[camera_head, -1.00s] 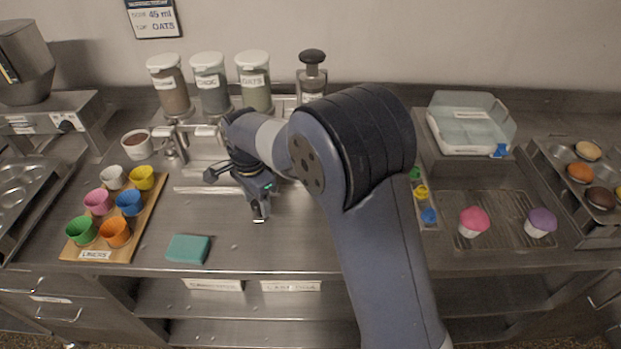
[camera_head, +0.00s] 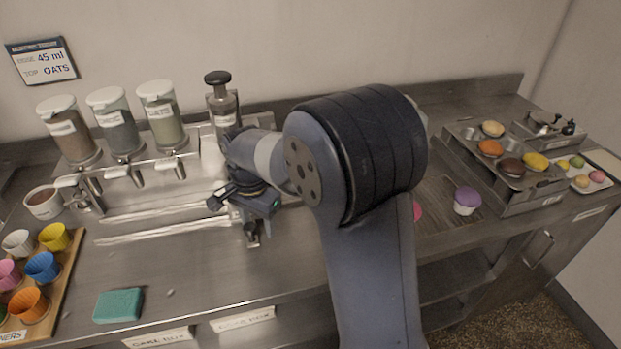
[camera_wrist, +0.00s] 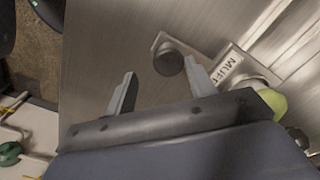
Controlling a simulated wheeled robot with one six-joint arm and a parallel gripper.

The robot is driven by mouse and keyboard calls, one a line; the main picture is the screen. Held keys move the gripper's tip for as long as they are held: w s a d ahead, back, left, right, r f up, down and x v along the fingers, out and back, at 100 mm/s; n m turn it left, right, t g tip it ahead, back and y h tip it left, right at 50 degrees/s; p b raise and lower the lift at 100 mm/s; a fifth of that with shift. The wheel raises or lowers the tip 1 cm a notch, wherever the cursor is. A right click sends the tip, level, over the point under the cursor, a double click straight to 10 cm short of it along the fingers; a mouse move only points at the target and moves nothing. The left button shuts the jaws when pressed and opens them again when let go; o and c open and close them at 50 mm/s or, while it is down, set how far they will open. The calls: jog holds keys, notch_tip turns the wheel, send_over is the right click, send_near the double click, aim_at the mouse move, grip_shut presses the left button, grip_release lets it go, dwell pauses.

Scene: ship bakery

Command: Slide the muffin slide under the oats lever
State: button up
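In the wrist view, the muffin slide (camera_wrist: 232,66) is a pale metal piece with a label starting "MUF" and a dark round knob (camera_wrist: 168,61) at one end. A yellow-green rounded thing (camera_wrist: 275,104) shows at its other end, partly hidden by my gripper. My gripper (camera_wrist: 160,72) is open, with the knob near its right fingertip; I cannot tell whether they touch. In the head view, my gripper (camera_head: 252,238) is low over the counter, right of three dispensers with levers; my arm hides most of the slide.
A wall sign (camera_head: 42,60) reads 45 ml, top oats. A plunger jar (camera_head: 222,100) stands right of the dispensers. A green sponge (camera_head: 118,305) and colored liners lie at left. The front middle counter is clear.

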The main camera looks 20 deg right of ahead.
jog(key=d+b, duration=0.1)
jog(key=d, duration=1.1)
jog(key=shift+f, duration=0.1)
notch_tip(320, 180, up, 11)
jog(key=b, duration=0.1)
jog(key=shift+d+f, duration=0.15)
jog(key=shift+d, duration=0.05)
jog(key=f+p, duration=0.3)
jog(key=a+f+p, duration=0.1)
jog(key=f+p, duration=0.1)
jog(key=f, duration=0.2)
jog(key=f+p, duration=0.3)
jog(key=shift+a+f+p, duration=0.15)
jog(key=shift+f+p, duration=0.15)
